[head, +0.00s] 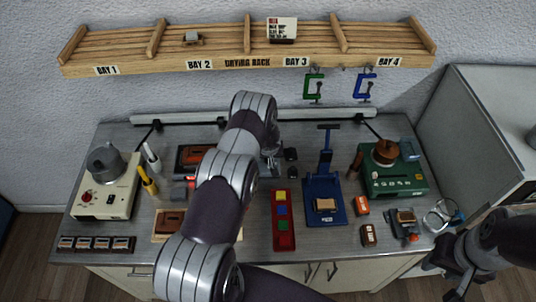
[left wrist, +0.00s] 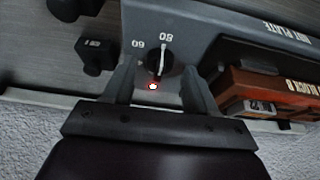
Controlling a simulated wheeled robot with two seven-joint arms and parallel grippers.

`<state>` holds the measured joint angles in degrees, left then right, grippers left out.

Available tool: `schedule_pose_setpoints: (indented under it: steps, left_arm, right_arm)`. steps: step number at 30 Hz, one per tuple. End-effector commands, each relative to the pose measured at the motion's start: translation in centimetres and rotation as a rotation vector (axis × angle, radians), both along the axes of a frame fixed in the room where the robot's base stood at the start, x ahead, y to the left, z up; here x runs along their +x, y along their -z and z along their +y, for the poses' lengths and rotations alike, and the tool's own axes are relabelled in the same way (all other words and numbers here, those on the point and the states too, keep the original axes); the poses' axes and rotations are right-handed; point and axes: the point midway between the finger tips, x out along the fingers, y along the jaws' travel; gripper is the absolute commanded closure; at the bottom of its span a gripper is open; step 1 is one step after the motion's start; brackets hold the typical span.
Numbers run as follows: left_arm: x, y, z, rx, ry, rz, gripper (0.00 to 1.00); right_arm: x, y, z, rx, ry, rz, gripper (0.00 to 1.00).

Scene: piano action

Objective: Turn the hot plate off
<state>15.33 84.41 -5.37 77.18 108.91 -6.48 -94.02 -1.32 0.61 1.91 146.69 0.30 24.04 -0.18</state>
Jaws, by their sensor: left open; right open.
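The grey hot plate (left wrist: 225,18) fills the top of the left wrist view, with its name printed on it. Its round black dial (left wrist: 157,52) has a pale pointer line and the marks 60 and 80. A small indicator light (left wrist: 152,86) glows red beside the dial. My left gripper (left wrist: 158,74) is open, with one finger on each side of the dial. I cannot tell whether the fingers touch it. In the head view my own left arm hides this gripper and the dial. My right gripper (head: 457,281) is open and empty at the lower right, by the bench's front corner.
The bench also holds a cream device (head: 118,203), a blue press (head: 333,212), a red tray (head: 283,236) and a green device (head: 413,181). A wooden rack (head: 225,60) hangs above.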

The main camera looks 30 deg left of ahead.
Motion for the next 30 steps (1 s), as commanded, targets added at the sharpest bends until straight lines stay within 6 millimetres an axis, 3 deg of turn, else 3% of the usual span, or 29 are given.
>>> schedule_pose_setpoints:
  steps: [2,3,7,8,20,30]
  left_arm:
    - [0.0,0.0,0.0,0.000,0.000,0.000,0.43]
    - [0.0,0.0,0.0,0.000,0.000,0.000,0.49]
    - [0.0,0.0,0.0,-0.001,0.000,0.000,0.92]
    - [0.0,0.0,0.0,-0.001,0.000,0.000,0.98]
    - [0.1,0.0,0.0,0.000,-0.059,-0.001,0.97]
    - [0.2,0.2,-0.1,-0.001,-0.318,-0.002,0.97]
  right_arm:
    - [0.0,0.0,0.0,0.000,0.000,0.000,0.59]
    - [0.0,0.0,0.0,0.000,0.000,0.000,0.59]
    - [0.0,0.0,0.0,0.000,0.000,0.000,0.59]
    - [0.0,0.0,0.0,0.000,0.000,0.000,0.59]
    - [0.0,0.4,0.0,0.000,0.000,0.000,0.59]
    - [0.0,2.3,0.0,0.000,0.000,0.000,0.59]
